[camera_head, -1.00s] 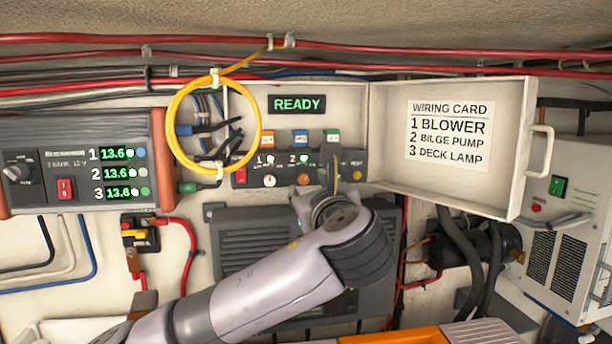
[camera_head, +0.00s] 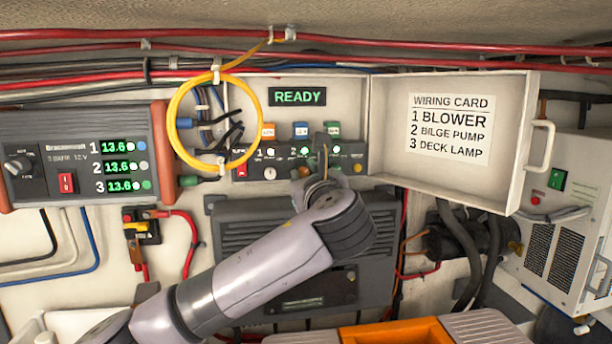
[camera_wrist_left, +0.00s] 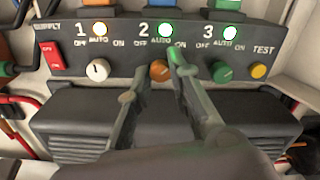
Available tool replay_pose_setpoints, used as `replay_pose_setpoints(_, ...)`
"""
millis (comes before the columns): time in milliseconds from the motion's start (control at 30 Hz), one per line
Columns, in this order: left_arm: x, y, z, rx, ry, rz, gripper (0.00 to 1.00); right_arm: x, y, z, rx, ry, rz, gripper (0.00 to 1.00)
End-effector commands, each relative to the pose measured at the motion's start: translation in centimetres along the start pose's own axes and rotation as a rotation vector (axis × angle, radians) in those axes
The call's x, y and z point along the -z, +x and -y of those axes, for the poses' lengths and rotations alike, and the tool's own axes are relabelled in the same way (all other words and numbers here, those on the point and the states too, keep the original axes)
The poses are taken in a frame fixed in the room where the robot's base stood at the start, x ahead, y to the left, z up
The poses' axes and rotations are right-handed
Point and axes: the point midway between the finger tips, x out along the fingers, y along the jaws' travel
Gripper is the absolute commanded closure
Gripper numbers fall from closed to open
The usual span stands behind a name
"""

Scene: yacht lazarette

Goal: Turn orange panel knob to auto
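The orange knob (camera_wrist_left: 159,71) sits under number 2 on the dark panel (camera_wrist_left: 60,100), below OFF, AUTO and ON marks. Its pointer direction is too unclear to read. A green light (camera_wrist_left: 165,30) is lit above it. In the left wrist view my left gripper (camera_wrist_left: 153,76) is open, one finger on each side of the orange knob. The right finger reaches close to the knob's right side; I cannot tell if it touches. In the head view the orange knob (camera_head: 299,173) shows just left of my left gripper (camera_head: 321,162). My right gripper is not in view.
A white knob (camera_wrist_left: 98,70) is to the left, a green knob (camera_wrist_left: 222,72) and a yellow TEST button (camera_wrist_left: 259,70) to the right. A red switch (camera_wrist_left: 52,55) is at the panel's left end. A yellow cable loop (camera_head: 173,112) hangs left; an open cover (camera_head: 450,180) stands right.

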Motion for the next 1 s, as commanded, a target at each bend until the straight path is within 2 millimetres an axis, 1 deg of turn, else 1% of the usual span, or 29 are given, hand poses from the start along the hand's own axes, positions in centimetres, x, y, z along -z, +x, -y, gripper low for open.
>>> replay_pose_setpoints(33,0.0,0.0,0.0,0.0,0.0,0.0,0.87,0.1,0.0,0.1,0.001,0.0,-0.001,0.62)
replay_pose_setpoints(233,0.0,0.0,0.0,-0.001,0.0,0.0,1.0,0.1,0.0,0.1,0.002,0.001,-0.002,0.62)
replay_pose_setpoints(467,0.0,0.0,0.0,-0.001,-0.001,-0.001,1.0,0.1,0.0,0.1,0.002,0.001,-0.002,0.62)
replay_pose_setpoints(667,0.2,0.0,0.0,0.0,-0.032,-0.001,1.0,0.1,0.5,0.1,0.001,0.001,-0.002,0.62)
replay_pose_setpoints(867,0.4,-0.1,0.0,0.002,-0.134,-0.002,1.0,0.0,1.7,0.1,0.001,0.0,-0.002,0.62)
replay_pose_setpoints(1000,0.5,-0.1,0.0,0.002,-0.243,-0.001,1.0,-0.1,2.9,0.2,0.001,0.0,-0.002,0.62)
